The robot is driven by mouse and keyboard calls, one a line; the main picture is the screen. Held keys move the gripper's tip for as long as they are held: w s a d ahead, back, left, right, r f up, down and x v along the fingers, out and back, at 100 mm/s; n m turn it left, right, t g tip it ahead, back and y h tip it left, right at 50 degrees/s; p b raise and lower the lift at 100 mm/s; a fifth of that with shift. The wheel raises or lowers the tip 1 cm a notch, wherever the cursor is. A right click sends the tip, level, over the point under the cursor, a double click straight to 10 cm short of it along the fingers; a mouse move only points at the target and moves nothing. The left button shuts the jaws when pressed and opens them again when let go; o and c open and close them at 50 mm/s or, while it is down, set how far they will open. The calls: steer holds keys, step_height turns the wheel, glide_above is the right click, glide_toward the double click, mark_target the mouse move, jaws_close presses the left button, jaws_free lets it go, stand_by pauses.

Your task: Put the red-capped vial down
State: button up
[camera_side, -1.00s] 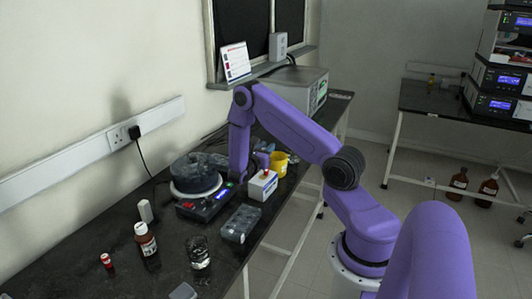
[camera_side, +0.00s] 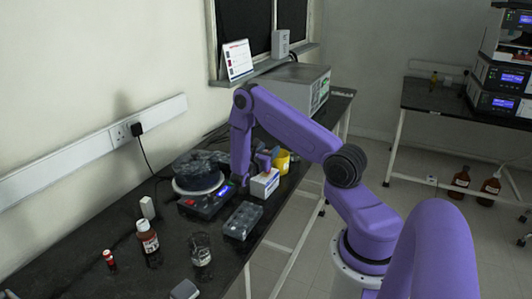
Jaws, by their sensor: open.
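A small red-capped vial (camera_side: 110,260) stands on the dark bench at the front left, apart from my gripper. My gripper (camera_side: 263,162) is at the white box (camera_side: 264,184) in the middle of the bench, low over its top. It is open. A small red spot shows at the box top by the fingers; I cannot tell whether it is another cap. The fingertips are small and partly hidden.
A brown bottle (camera_side: 148,242) and a glass beaker (camera_side: 199,250) stand at the front. A grey rack (camera_side: 242,220) lies by the bench edge. A round-topped instrument (camera_side: 198,182) stands left of my gripper, and a yellow cup (camera_side: 282,162) behind it.

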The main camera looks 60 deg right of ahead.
steer(key=a, duration=1.7)
steer(key=s+a+r+m+y, duration=0.2)
steer(key=s+a+r+y, duration=0.2)
steer(key=s+a+y, duration=0.2)
steer(key=s+a+r+m+y, duration=0.3)
steer(key=s+a+r+y, duration=0.2)
steer(key=s+a, duration=0.4)
steer(key=a+y, duration=0.1)
steer(key=a, duration=0.2)
steer(key=shift+s+a, duration=0.15)
steer(key=shift+s, duration=0.2)
steer(key=s+a+r+y, duration=0.1)
steer(key=s+a+y, duration=0.1)
steer(key=s, duration=0.1)
steer(key=s+a+r+y, duration=0.1)
steer(key=s+a+y, duration=0.1)
steer(key=s, duration=0.1)
steer(key=s+a+r+y, duration=0.1)
steer(key=s+y, duration=0.1)
steer(key=s, duration=0.1)
steer(key=shift+a, duration=0.4)
steer(key=shift+w, duration=0.1)
